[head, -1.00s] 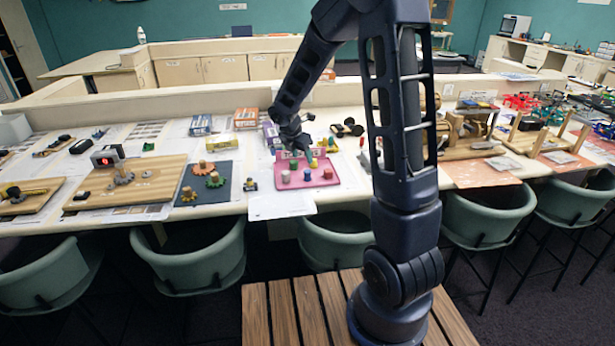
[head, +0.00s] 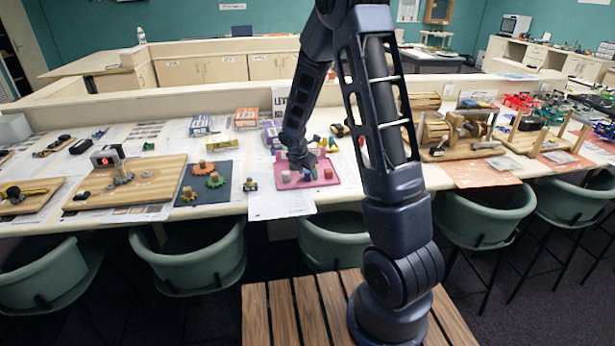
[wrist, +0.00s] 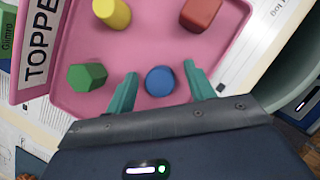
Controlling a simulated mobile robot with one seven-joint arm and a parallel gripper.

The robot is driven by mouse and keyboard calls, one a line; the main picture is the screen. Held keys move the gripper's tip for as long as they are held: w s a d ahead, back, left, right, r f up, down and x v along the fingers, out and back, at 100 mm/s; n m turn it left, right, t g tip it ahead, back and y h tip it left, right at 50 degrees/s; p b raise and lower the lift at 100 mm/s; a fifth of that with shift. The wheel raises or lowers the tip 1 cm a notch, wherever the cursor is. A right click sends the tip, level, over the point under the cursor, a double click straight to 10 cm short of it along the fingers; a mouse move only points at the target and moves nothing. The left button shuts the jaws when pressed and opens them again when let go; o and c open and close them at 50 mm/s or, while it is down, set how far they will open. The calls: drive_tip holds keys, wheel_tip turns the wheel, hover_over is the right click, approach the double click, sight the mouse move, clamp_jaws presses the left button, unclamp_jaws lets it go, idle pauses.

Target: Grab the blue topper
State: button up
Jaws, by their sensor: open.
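The blue topper (wrist: 160,81) is a small round blue piece on a pink tray (wrist: 125,53) in the wrist view. My gripper (wrist: 160,86) is open, with one teal finger on each side of the blue topper and small gaps between. In the head view my gripper (head: 308,170) is low over the pink tray (head: 292,209), and my arm hides the blue topper there. In the wrist view a green hexagonal topper (wrist: 86,77), a yellow one (wrist: 112,13) and a red one (wrist: 201,13) stand on the same tray.
A dark mat (head: 220,168) with several gear-like pieces lies left of the tray. A wooden board (head: 160,181) lies further left. Wooden rigs (head: 465,148) stand to the right. Green chairs (head: 333,238) line the table's front edge.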

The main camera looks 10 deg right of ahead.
drive_tip(key=shift+f, duration=0.2)
drive_tip(key=c, duration=1)
drive_tip(key=shift+r, duration=0.1)
